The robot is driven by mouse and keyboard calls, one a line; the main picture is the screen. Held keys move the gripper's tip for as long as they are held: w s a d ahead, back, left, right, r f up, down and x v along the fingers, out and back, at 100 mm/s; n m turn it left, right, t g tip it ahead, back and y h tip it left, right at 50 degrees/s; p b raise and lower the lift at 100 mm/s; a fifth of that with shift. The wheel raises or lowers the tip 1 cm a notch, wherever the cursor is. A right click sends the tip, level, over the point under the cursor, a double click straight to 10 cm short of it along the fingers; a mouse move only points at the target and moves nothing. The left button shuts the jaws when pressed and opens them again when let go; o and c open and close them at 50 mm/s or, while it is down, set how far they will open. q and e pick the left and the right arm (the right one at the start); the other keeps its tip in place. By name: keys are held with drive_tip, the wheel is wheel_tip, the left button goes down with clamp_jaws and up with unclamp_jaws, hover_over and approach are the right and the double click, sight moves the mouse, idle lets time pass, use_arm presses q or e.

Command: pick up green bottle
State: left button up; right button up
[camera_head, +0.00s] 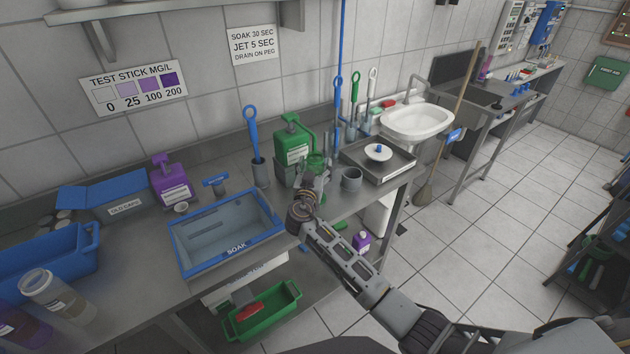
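The green bottle (293,146) stands upright at the back of the steel counter, with a pale label on its front and a green top. My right gripper (315,172) reaches in from the lower right and is just in front of the bottle, to its lower right in the picture. A small green rounded thing (317,160) shows at the fingertips; I cannot tell if it is held. The gripper is small and dark here, so its finger opening is unclear, and it hides part of what is behind it. My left gripper is not in view.
A blue brush in a grey holder (260,172) stands left of the bottle. A grey cup (351,180) and a steel tray (397,163) are to the right. The blue-rimmed soak basin (183,262) and a purple bottle (172,186) are on the left.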

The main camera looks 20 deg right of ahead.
drive_tip(key=c, duration=0.7)
drive_tip(key=shift+r, duration=0.15)
drive_tip(key=shift+c, duration=0.2)
drive_tip(key=shift+r+b, duration=0.55)
drive_tip(key=shift+r, duration=1.1)
drive_tip(key=b, duration=0.4)
approach(313, 163)
drive_tip(key=v, duration=0.5)
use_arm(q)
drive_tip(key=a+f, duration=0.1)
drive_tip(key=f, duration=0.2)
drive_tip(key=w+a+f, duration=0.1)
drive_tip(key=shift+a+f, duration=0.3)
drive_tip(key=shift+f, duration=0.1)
use_arm(e)
drive_tip(key=shift+s, duration=0.25)
drive_tip(key=shift+r, duration=0.2)
